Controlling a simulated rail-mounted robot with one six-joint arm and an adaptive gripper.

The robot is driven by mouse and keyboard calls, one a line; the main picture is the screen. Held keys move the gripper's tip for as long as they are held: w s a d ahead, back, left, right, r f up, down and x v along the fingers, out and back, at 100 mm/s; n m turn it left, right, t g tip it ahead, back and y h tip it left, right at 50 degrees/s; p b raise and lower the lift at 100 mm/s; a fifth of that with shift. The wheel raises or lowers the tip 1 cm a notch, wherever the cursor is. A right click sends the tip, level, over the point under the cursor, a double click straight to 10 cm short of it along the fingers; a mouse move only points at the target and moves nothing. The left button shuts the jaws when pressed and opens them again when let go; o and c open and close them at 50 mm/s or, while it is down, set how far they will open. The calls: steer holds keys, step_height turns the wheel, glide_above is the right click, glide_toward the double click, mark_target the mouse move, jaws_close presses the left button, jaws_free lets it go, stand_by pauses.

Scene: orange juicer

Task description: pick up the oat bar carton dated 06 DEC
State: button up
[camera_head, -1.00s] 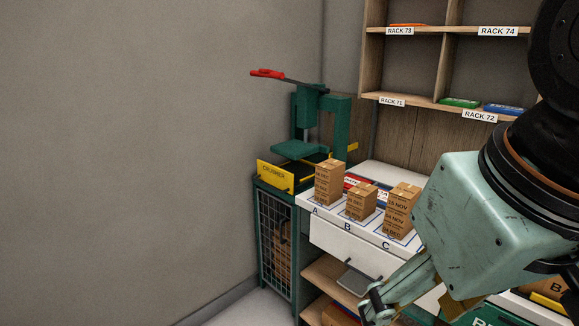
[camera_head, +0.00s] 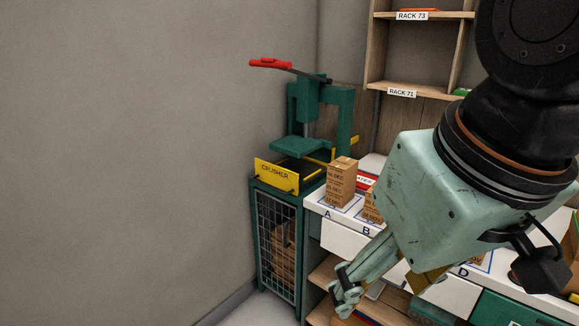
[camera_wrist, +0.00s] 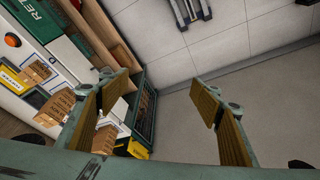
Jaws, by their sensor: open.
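Several brown cartons with printed dates stand on the white counter. One carton (camera_head: 341,182) stands upright at spot A in the head view. Another carton (camera_head: 372,208) at spot B is partly hidden by my arm, and spot C is covered. The printing shows DEC on the carton at A, but I cannot read its dates surely. In the wrist view, cartons (camera_wrist: 37,72) (camera_wrist: 57,105) (camera_wrist: 104,138) show at the left, beside and partly behind the left finger.
A green crusher (camera_head: 300,145) with a red handle and a yellow sign stands left of the counter, above a mesh cage (camera_head: 277,245). Wooden racks (camera_head: 420,50) are on the back wall. Open shelves lie below the counter. The floor in front is clear.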

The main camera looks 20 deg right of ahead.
steer(key=shift+w+a, duration=0.2)
steer(key=shift+w, duration=0.1)
stand_by(0.4)
steer(key=w+d+r+m+g+p, duration=0.1)
steer(key=w+d+r+m+p, duration=0.25)
steer(key=w, duration=0.85)
steer(key=w+d+r+p, duration=0.2)
steer(key=w+r+p, duration=0.3)
steer(key=w, duration=0.6)
steer(key=w+d+r+m+g+p, duration=0.1)
steer(key=w+d+r+m+p, duration=0.3)
steer(key=w, duration=0.8)
steer(key=w+d+f+g+p, duration=0.15)
steer(key=w+d+p, duration=0.35)
steer(key=w, duration=1)
steer(key=w+d+f+m+p, duration=0.3)
steer(key=w+d+f+p, duration=0.2)
steer(key=w+d+f, duration=0.6)
steer(key=shift+w+f, duration=0.5)
steer(key=shift+w, duration=0.5)
steer(key=shift+d+m+g, duration=0.1)
steer(key=shift+m+g, duration=0.15)
